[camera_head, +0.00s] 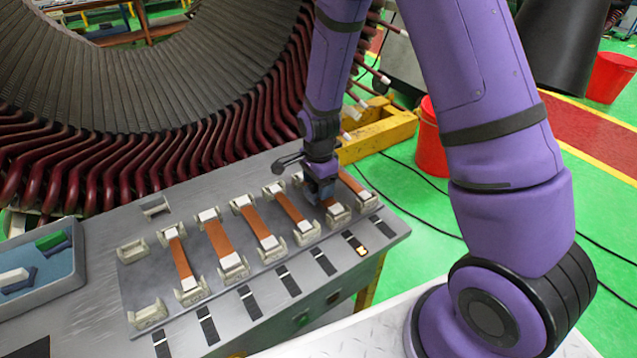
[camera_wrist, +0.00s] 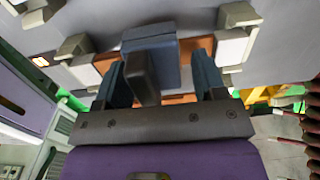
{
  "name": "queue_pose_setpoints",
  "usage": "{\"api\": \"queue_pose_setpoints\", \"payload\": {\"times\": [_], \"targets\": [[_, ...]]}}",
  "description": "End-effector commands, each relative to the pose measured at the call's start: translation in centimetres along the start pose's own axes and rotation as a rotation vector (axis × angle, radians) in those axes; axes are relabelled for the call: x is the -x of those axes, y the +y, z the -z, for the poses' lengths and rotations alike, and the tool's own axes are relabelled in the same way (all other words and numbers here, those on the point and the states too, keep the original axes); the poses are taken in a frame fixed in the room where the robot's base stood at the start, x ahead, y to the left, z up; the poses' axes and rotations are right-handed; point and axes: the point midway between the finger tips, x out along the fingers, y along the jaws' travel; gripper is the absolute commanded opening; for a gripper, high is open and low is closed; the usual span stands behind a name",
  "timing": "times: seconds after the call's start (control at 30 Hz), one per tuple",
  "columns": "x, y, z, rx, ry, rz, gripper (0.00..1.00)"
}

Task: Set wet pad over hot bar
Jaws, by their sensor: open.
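My gripper (camera_wrist: 162,82) is open over a copper bar on the bench. Its fingers stand on either side of a blue pad with a dark grip (camera_wrist: 152,58), with a gap showing beside the grip. The pad appears to lie across the copper bar (camera_wrist: 180,50), which runs between white end blocks in clamps. In the head view my gripper (camera_head: 320,188) hides most of this bar and pad. The black strip in front of that bar carries a lit orange indicator (camera_head: 361,250), also visible in the wrist view (camera_wrist: 40,62).
Other copper bars (camera_head: 222,238) lie in clamps to the left, and one lies to the right. An empty clamp pair (camera_head: 148,314) is at the left end. A blue-lined tray (camera_head: 79,262) at far left holds green and white-topped pads. The stator coils (camera_head: 110,160) rise behind the bench.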

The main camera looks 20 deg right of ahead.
Motion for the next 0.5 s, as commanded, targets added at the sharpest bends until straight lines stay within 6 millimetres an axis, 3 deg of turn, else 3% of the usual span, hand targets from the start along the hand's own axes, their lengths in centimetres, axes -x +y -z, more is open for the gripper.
{"api": "queue_pose_setpoints", "payload": {"times": [0.03, 0.17, 0.5], "targets": [[-0.7, 1.1, -0.1, 0.001, -0.001, -0.031, 0.8], [0.6, 1.1, -0.1, 0.001, -0.001, -0.028, 0.8], [6.8, 0.4, -0.1, 0.001, 0.001, -0.004, 0.8]]}}
